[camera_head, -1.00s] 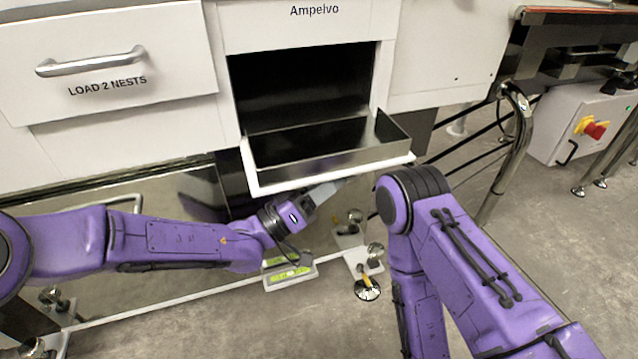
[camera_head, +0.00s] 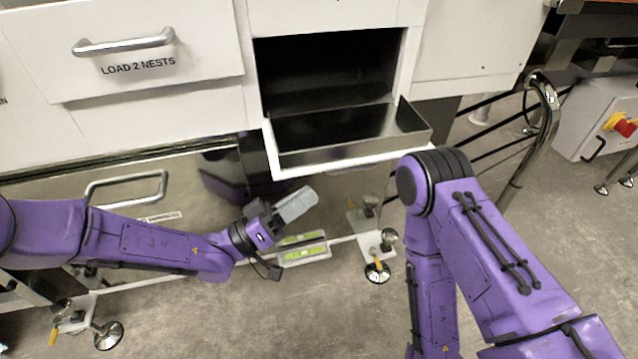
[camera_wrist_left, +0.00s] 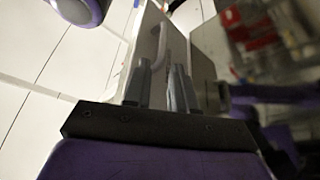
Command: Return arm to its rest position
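My left arm (camera_head: 150,243) is purple and comes in from the left. Its grey left gripper (camera_head: 297,203) is below the open drawer's front edge, apart from it in the picture. In the left wrist view the two left gripper fingers (camera_wrist_left: 159,88) stand with a gap between them and nothing in it. My right arm (camera_head: 480,235) is bent on the right side of the head view. Its gripper is out of the frame.
The open, empty-looking drawer (camera_head: 350,157) juts from the white cabinet. A closed drawer (camera_head: 130,87) labelled "LOAD 2 NESTS" is to its left. A bent metal rail (camera_head: 545,120) and a box with a red knob (camera_head: 590,115) are at the right. Open floor (camera_head: 230,325) lies in front.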

